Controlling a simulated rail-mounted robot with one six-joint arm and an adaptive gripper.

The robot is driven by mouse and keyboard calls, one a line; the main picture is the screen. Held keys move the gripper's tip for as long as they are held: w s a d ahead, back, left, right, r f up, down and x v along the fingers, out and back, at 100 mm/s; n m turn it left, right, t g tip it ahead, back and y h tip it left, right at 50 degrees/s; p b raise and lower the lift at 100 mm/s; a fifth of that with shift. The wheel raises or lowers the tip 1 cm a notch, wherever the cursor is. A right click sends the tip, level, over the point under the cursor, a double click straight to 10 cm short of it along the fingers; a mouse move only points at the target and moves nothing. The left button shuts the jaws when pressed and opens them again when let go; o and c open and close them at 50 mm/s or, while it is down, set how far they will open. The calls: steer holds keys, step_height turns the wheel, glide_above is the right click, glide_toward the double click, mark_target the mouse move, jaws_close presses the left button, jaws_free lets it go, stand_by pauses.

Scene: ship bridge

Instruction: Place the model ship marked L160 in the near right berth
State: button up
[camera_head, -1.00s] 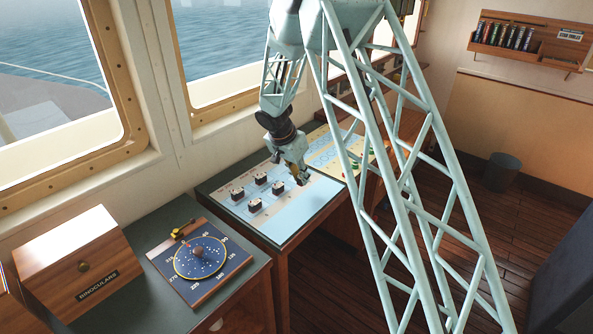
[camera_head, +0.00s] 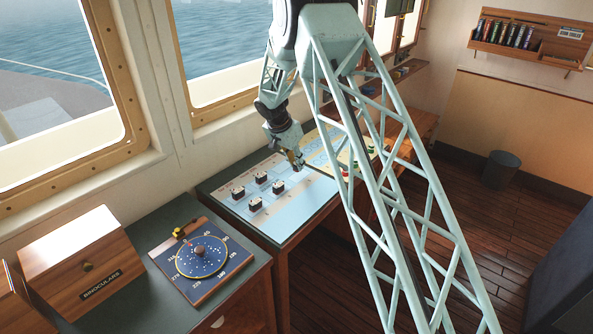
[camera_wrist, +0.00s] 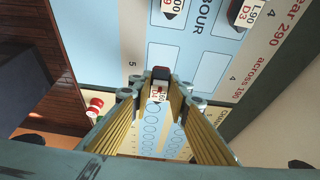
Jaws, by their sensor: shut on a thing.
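My gripper (camera_wrist: 160,82) is shut on a small model ship (camera_wrist: 158,93) with a dark end and a white label; the label reads 160, partly hidden between the fingers. In the head view my gripper (camera_head: 297,162) is above the far part of the harbour board (camera_head: 300,207), where the held ship is too small to make out. In the wrist view the board shows pale outlined berths (camera_wrist: 161,64) and the word HARBOUR. I cannot tell which berth is the near right one.
A yellow-and-blue chart (camera_head: 325,148) lies behind. A dial board (camera_head: 203,257) and a binoculars box (camera_head: 82,258) stand at the left.

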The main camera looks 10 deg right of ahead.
mark_target(295, 165)
steer(key=shift+f, duration=1.8)
steer(key=shift+f, duration=0.15)
steer(key=o, duration=0.8)
steer(key=shift+r, duration=0.2)
steer(key=shift+r, duration=0.15)
steer(key=v, duration=1.1)
steer(key=shift+s+a+r, duration=0.15)
steer(key=shift+a+r, duration=0.05)
steer(key=shift+r, duration=0.05)
